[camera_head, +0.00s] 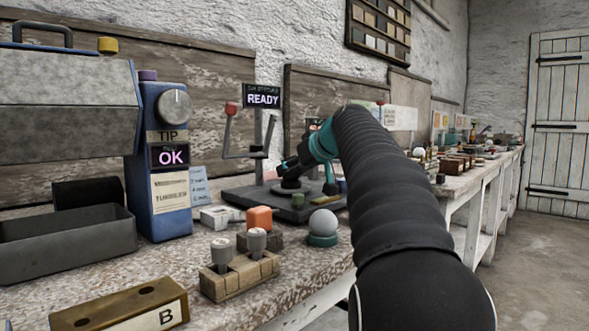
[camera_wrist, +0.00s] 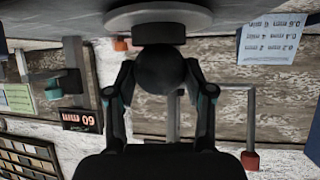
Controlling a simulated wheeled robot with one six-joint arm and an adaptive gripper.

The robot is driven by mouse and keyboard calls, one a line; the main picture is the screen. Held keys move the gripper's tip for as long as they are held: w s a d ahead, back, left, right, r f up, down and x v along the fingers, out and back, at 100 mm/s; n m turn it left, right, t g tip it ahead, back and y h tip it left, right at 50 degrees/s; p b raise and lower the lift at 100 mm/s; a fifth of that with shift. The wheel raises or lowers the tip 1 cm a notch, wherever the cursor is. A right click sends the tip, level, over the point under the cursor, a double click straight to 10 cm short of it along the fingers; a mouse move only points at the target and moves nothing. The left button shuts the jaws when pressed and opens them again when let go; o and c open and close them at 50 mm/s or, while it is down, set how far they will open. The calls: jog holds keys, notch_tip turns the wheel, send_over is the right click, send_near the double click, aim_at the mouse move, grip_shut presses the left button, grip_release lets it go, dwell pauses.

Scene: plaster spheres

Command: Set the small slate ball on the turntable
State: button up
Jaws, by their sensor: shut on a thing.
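The small slate ball (camera_wrist: 165,70) is dark grey and sits between the two fingers of my gripper (camera_wrist: 160,75) in the wrist view, which looks upside down. My gripper is shut on it. The turntable (camera_wrist: 200,17) is a grey disc with a short dark post (camera_wrist: 158,33) at its middle. The ball overlaps the end of the post in that view; I cannot tell whether they touch. In the head view my gripper (camera_head: 290,163) is low over the turntable (camera_head: 291,189), and the ball is hard to make out against the dark parts.
A blue device reading OK (camera_head: 165,160) and a grey tray (camera_head: 65,242) are at left. A READY sign (camera_head: 263,97) stands behind.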

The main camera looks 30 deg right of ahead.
jog(key=shift+f, duration=0.3)
jog(key=o, duration=1.4)
jog(key=shift+r+p, duration=1.55)
jog(key=shift+r, duration=0.4)
